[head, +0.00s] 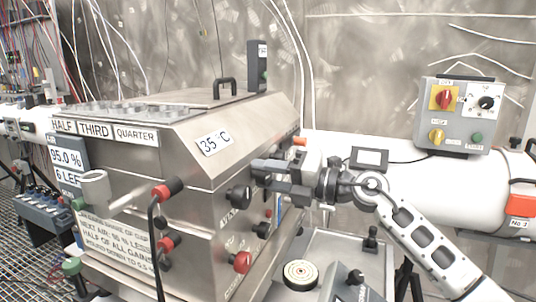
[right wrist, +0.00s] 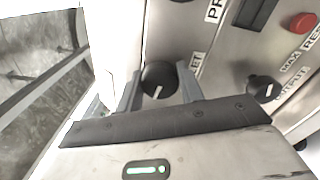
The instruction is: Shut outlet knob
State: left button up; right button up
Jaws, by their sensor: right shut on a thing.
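The black knob (right wrist: 155,76) with a white pointer line sits on the steel panel in the right wrist view. A label beside it shows only the letters "ET"; the rest is hidden. My right gripper (right wrist: 158,92) is shut on this knob, one finger on each side. In the head view my right gripper (head: 257,177) reaches in from the right to the side of the steel cabinet (head: 175,178). A black knob (head: 239,197) shows just below and left of its fingers; I cannot tell whether it is the held one.
A second black knob (right wrist: 262,87) and a red button (right wrist: 303,22) are on the same panel. Red-and-black handles (head: 168,189) stick out from the cabinet. A grey control box (head: 460,117) sits on the white pipe at the right. A steel stand (head: 310,248) is below my right arm.

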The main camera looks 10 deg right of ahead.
jog(key=shift+r+m+p, duration=0.1)
jog(key=shift+m+p, duration=0.4)
jog(key=shift+m, duration=0.4)
jog(key=m, duration=0.4)
jog(key=shift+m, duration=0.3)
jog(key=m, duration=0.5)
jog(key=shift+f, duration=0.2)
jog(key=shift+m, duration=2.1)
jog(key=o, duration=1)
jog(key=shift+d, duration=0.1)
